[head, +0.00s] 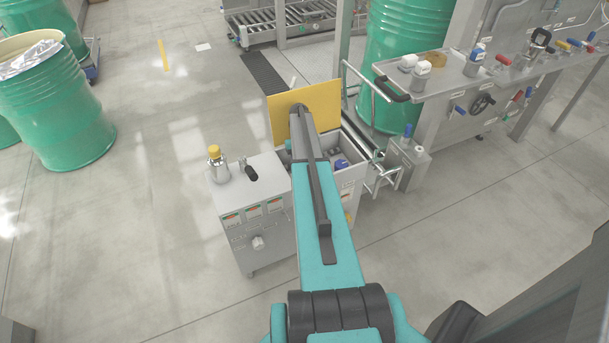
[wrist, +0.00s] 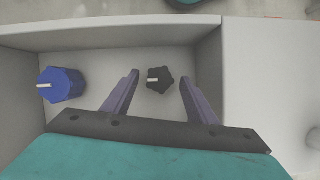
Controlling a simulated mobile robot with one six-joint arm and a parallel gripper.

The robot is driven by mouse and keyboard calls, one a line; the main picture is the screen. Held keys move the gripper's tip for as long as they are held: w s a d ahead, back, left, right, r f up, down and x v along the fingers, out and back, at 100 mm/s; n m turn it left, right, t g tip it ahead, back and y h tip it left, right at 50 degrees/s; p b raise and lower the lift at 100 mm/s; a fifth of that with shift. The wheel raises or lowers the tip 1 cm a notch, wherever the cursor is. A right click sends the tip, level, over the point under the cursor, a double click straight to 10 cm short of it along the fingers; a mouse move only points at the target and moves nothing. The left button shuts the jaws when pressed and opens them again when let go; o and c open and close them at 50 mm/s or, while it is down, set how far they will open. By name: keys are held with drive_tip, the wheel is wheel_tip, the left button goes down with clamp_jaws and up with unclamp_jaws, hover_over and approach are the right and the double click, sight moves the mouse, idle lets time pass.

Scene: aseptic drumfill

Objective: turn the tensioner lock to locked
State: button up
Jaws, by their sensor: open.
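In the wrist view a black star-shaped knob (wrist: 160,79) with a white pointer sits on the floor of a pale open box (wrist: 120,38). Its pointer aims left. A blue ribbed knob (wrist: 62,84), also with a white pointer aimed left, sits further left. I see no label that tells which one is the tensioner lock. My gripper (wrist: 160,77) is open, with one finger on each side of the black knob; whether they touch it I cannot tell. In the head view the blue knob (head: 341,163) shows in the box, and my arm hides the gripper and black knob.
The box belongs to a grey cabinet (head: 262,235) with a raised yellow lid (head: 283,114) behind it. A yellow-capped fitting (head: 215,163) and black handle (head: 250,172) stand on the cabinet's left top. Box walls surround the knobs. Metal pipework (head: 382,178) stands right. Open floor lies left.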

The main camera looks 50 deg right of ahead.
drive_tip(key=p+v, duration=0.5)
drive_tip(key=v, duration=0.7)
idle(0.4)
